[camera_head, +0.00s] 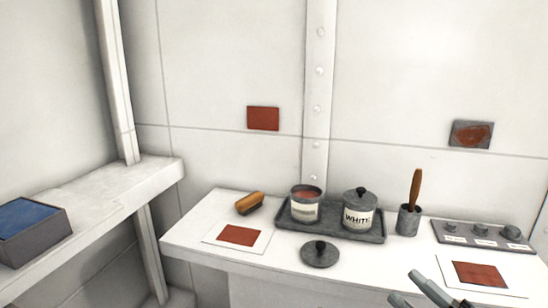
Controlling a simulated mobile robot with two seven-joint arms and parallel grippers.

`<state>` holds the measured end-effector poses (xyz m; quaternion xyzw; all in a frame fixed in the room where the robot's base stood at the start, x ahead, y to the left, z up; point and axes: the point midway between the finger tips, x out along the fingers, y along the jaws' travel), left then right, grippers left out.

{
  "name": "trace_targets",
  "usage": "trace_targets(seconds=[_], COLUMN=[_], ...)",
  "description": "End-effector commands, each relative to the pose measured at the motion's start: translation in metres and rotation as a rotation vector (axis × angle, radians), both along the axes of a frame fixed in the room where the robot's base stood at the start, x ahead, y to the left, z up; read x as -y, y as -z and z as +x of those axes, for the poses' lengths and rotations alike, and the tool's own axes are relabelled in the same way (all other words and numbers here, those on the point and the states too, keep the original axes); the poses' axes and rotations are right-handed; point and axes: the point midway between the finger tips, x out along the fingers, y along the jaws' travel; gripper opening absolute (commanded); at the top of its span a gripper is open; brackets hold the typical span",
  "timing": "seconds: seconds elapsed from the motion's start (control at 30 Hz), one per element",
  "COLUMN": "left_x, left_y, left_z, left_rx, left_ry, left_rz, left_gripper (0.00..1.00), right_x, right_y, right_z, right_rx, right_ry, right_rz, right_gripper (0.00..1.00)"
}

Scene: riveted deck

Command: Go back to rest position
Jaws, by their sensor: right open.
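My right gripper (404,287) enters at the bottom right edge, in front of the white table (345,268). Its two grey fingers are apart, with nothing seen between them. Most of it is cut off by the frame's lower edge. My left gripper is not in view.
A grey tray (292,229) holds an open tin (306,210) and a lidded "WHITE" tin (357,218). A loose lid (320,257), a brush (249,204), a handled tool in a cup (408,220) and red-patched cards stand around. A blue-topped box (30,245) sits on the left shelf.

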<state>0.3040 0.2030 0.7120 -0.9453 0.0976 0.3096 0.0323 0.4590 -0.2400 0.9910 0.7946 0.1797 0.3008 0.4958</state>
Motion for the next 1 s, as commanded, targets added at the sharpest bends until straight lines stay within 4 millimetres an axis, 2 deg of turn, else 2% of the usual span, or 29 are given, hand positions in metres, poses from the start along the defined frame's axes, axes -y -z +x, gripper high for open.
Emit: trace_targets(seconds=[0.03,0.13,0.2,0.3,0.4,0.5,0.6,1.0], left_x=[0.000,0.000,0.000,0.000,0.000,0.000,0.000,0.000], left_y=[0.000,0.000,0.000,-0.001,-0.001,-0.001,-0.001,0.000], left_z=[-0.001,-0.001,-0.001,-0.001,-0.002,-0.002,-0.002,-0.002], left_rx=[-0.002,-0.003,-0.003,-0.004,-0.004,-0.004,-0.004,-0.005], left_ry=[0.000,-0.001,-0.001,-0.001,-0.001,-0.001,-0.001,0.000], left_rz=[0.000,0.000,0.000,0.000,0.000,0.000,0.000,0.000], left_gripper=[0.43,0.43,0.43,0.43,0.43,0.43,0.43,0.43], right_x=[0.002,0.006,0.004,-0.005,-0.018,-0.029,-0.036,-0.037], right_y=[0.032,0.095,0.143,0.201,0.241,0.265,0.276,0.279], right_z=[-0.005,-0.020,-0.040,-0.077,-0.112,-0.139,-0.154,-0.157], right_rx=[-0.137,-0.410,-0.611,-0.867,-1.065,-1.199,-1.269,-1.287], right_ry=[0.068,0.211,0.306,0.418,0.495,0.544,0.567,0.573], right_rz=[0.120,0.327,0.458,0.604,0.704,0.766,0.795,0.802], right_gripper=[0.49,0.49,0.49,0.49,0.49,0.49,0.49,0.49])
